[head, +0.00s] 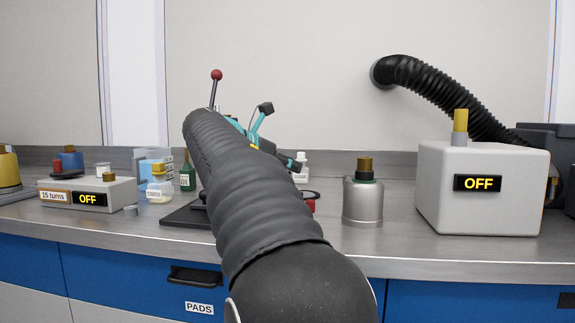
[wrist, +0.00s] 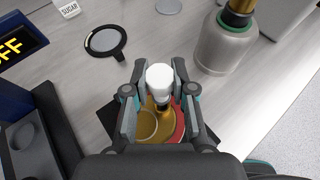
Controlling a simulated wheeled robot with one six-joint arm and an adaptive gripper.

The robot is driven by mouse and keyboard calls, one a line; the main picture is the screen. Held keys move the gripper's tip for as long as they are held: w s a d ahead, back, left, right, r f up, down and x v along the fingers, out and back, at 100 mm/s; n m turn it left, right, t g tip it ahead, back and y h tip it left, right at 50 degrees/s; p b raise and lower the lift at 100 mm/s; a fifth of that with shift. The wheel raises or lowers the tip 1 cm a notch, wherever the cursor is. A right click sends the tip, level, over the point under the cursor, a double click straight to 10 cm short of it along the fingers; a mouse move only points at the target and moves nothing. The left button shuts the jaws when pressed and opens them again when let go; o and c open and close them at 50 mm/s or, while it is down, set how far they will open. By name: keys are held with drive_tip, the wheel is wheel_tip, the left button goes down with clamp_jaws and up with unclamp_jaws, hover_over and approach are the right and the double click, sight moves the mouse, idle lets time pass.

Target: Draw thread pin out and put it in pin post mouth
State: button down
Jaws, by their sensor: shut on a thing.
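My gripper (wrist: 158,76) is shut on a small piece with a white rounded head (wrist: 160,78), which looks like the thread pin. The head stands between the two fingers in the wrist view. Below it are a brass-coloured round part (wrist: 150,122) and a red rim (wrist: 179,124). I cannot tell whether the pin is still seated in them or clear of them. In the head view my arm hides most of the gripper and the held piece; teal gripper parts (head: 263,113) show behind it. I cannot make out for certain which thing is the pin post.
A metal canister with a brass top (head: 363,203) stands right of my arm. A white box reading OFF (head: 482,205) is farther right. A low box marked 15 turns (head: 112,193), a green bottle (head: 187,177) and a black base plate (head: 187,215) are left. A ringed lens (wrist: 105,43) lies ahead.

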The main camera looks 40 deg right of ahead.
drive_tip(key=shift+f+b, duration=0.55)
drive_tip(key=shift+f, duration=1)
drive_tip(key=c, duration=0.9)
unclamp_jaws()
drive_tip(key=v, duration=1.2)
